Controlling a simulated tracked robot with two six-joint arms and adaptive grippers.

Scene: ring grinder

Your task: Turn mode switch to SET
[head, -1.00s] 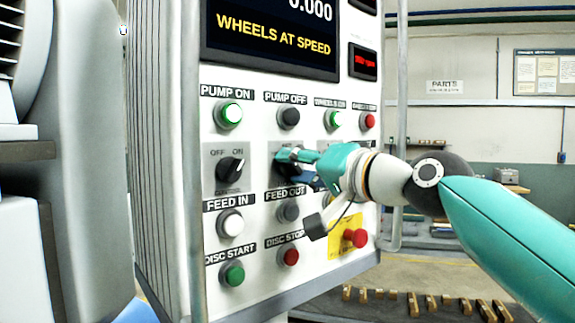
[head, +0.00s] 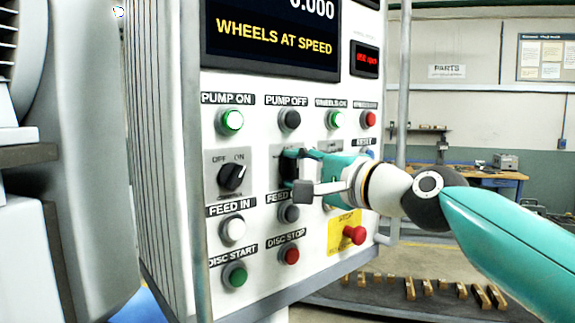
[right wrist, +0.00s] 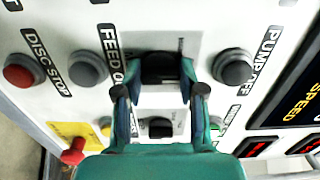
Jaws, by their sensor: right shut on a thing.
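The mode switch is a black rotary knob (right wrist: 160,68) on a grey plate, between the PUMP OFF and FEED OUT buttons. In the head view its plate (head: 284,152) is mostly covered by my right gripper (head: 296,167). My right gripper (right wrist: 159,72) is shut on the knob, with one finger on each side of it in the right wrist view. The plate's position labels are too hidden or small to read, so I cannot tell where the knob points. My left gripper is not in view.
An OFF/ON rotary switch (head: 232,177) sits left of the held knob. A lit green PUMP ON button (head: 231,121) and several other buttons surround it. A red mushroom button (head: 354,235) on yellow stands lower right. The screen (head: 270,38) reads WHEELS AT SPEED.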

